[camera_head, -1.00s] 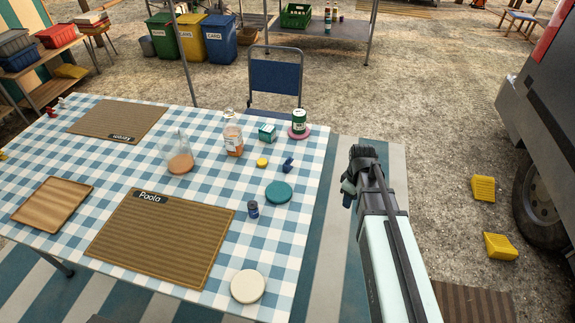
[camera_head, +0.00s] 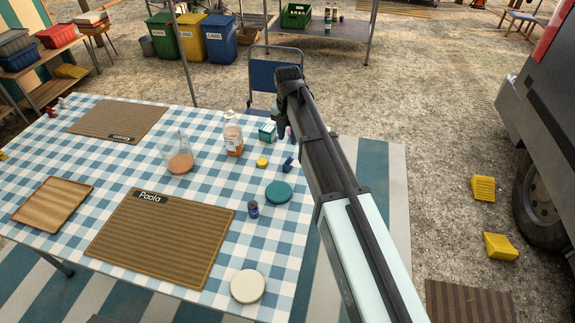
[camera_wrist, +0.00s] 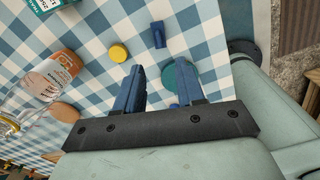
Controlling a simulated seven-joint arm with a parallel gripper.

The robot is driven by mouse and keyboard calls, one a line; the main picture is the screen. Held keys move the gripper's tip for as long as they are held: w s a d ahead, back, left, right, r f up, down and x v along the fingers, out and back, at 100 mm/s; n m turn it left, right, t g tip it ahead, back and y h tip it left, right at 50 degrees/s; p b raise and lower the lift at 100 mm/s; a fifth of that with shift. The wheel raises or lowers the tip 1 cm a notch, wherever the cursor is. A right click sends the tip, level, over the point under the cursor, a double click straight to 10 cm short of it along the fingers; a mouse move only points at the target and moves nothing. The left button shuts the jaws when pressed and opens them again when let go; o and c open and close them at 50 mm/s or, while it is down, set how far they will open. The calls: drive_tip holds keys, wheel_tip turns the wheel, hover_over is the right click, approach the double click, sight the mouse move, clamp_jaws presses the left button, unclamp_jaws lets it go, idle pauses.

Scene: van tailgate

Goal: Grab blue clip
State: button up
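The small blue clip (camera_head: 288,165) lies on the checked tablecloth near the table's right edge. It also shows in the wrist view (camera_wrist: 158,35), just beyond my fingertips and between their lines. My gripper (camera_wrist: 160,75) is open, with two blue fingers apart and nothing between them. In the head view my gripper (camera_head: 281,128) hangs over the table's far right corner, above and beyond the clip.
Near the clip are a yellow cap (camera_head: 262,162), a teal disc (camera_head: 278,192), a teal box (camera_head: 267,132) and a bottle (camera_head: 233,139). A blue chair (camera_head: 263,76) stands behind the table.

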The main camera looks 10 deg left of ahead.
sight(288, 159)
drive_tip(key=shift+f, duration=6.8)
drive_tip(key=shift+c, duration=0.4)
clamp_jaws()
